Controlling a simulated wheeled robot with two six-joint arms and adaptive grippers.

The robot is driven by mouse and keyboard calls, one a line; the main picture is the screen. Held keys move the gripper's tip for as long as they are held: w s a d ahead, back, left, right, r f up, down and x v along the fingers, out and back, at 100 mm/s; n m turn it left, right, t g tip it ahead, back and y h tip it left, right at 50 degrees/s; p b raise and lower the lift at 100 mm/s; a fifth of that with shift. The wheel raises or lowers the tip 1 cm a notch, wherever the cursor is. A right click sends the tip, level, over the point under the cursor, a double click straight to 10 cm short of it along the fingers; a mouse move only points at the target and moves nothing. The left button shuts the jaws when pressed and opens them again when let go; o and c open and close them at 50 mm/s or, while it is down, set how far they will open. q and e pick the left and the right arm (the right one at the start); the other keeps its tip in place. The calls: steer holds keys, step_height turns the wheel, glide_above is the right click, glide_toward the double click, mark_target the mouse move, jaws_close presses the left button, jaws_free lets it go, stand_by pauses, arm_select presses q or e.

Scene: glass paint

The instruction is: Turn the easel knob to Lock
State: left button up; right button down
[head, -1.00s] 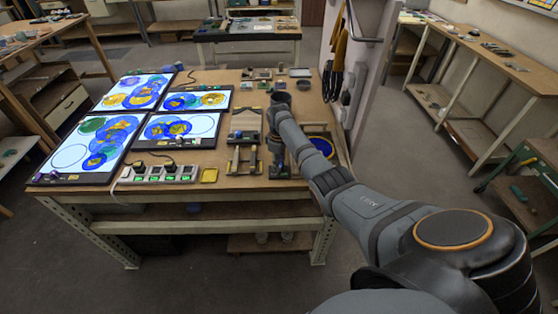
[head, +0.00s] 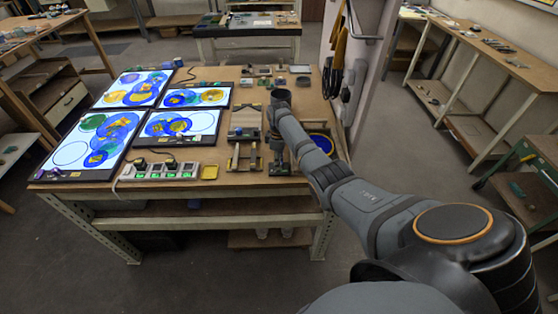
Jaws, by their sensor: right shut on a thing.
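The small wooden easel (head: 245,121) stands near the right side of the worktable, with its two slotted rails pointing to the front edge. My right gripper (head: 279,167) points down just right of the easel's front part, near the table's front edge. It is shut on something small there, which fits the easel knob. The knob is hidden by the fingers, and its Lock mark cannot be read at this size. My left gripper is not in view.
Lit panels with blue and yellow painted circles (head: 181,127) fill the left of the worktable (head: 222,160). A power strip (head: 158,171) and a yellow dish (head: 209,172) lie at the front. A blue round item (head: 322,143) is right of my arm. Small boxes stand behind.

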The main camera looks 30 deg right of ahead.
steer(key=c, duration=1.1)
jaws_free()
steer(key=shift+o, duration=0.2)
steer(key=shift+w+r, duration=0.1)
steer(key=shift+r, duration=0.05)
step_height(320, 180, up, 12)
steer(key=shift+f, duration=0.2)
